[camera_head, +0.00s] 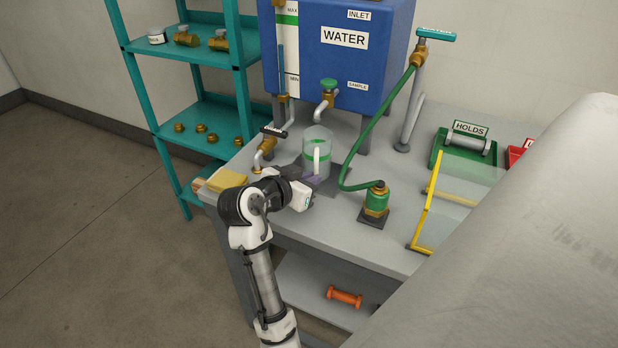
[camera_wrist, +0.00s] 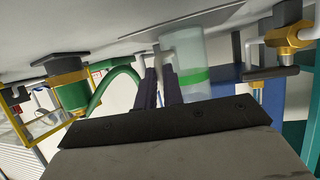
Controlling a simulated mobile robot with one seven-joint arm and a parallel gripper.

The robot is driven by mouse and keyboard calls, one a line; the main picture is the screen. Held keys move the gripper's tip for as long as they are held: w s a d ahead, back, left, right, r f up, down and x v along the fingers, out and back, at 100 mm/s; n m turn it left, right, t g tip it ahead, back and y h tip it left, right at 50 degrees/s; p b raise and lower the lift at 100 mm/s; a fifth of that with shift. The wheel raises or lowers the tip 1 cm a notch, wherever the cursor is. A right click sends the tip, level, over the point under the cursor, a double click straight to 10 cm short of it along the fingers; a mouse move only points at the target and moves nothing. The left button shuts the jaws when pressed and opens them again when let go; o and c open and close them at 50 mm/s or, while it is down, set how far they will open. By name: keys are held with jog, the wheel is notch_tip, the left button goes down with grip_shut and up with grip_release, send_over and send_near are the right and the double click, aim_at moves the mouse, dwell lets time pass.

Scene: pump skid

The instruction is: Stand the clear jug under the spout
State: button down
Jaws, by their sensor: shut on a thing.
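The clear jug (camera_head: 325,172) with a green band stands upright at the dark pad on the bench, below the blue water tank. Its pale handle faces me. The sample spout (camera_head: 319,113), under a green knob (camera_head: 329,84), ends just above the jug's rim in the head view; exact alignment in depth is hard to tell. My gripper (camera_head: 312,177) is low at the jug's near side, shut on its handle. In the wrist view, which is upside down, my dark fingers (camera_wrist: 160,84) close around the handle beside the jug (camera_wrist: 192,62).
A brass valve with a black lever (camera_head: 270,140) stands left of the jug. A green hose (camera_head: 352,160) runs down to a green and brass fitting (camera_head: 376,200) at right. A yellow block (camera_head: 226,181) lies at the bench's left edge. A yellow-framed clear guard (camera_head: 425,215) stands farther right.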

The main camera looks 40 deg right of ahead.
jog(key=shift+f, duration=0.1)
jog(key=c, duration=1.5)
grip_release()
jog(key=shift+a+r, duration=0.1)
jog(key=shift+r, duration=0.1)
jog(key=b+v, duration=0.1)
jog(key=v, duration=1)
jog(key=shift+a+r, duration=0.25)
jog(key=shift+a, duration=0.1)
